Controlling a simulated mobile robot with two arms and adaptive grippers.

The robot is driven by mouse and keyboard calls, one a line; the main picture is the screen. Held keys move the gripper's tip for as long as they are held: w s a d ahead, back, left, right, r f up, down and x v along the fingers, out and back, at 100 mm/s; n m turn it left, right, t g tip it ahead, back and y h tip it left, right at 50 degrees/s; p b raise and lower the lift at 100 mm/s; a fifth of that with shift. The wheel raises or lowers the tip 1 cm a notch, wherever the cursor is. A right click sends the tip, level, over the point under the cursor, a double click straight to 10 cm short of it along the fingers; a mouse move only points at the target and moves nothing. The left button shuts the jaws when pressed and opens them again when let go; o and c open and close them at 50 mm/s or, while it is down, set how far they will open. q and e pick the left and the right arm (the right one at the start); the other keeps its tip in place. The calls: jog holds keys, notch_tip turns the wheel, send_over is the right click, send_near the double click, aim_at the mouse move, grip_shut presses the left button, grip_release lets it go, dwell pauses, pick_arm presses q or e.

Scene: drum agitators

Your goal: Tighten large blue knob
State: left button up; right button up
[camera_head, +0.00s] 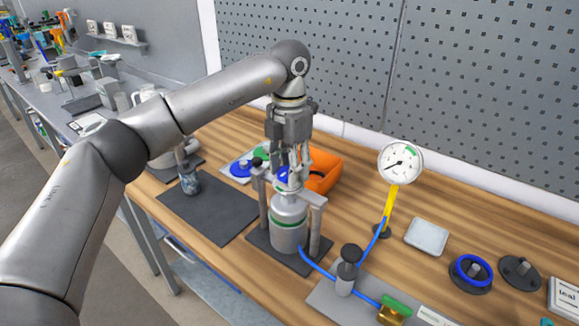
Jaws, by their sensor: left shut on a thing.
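My left gripper (292,172) points straight down from the wrist over a silver drum (289,222) with a green band. Its fingers are shut on the large blue knob (284,177) at the top of the drum, and they hide much of the knob. The drum stands upright between two grey posts that carry a crossbar, on a dark mat. A blue hose (318,268) leaves the drum low on its right side. My right gripper is not in view.
An orange bin (325,168) stands close behind the drum. A pressure gauge (400,162) on a yellow stem and a black-knobbed valve (348,262) stand to the right. A blue ring (473,270) on a dark base lies farther right. A dark mat (212,208) at left has bare room.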

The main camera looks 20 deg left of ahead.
pick_arm(q)
jog(key=shift+w+r, duration=0.1)
jog(key=shift+r, duration=0.25)
jog(key=o, duration=0.9)
jog(key=shift+o, duration=0.7)
jog(key=shift+s+f, duration=0.1)
jog(key=shift+s, duration=0.1)
jog(key=shift+w+f, duration=0.1)
notch_tip(320, 180, up, 12)
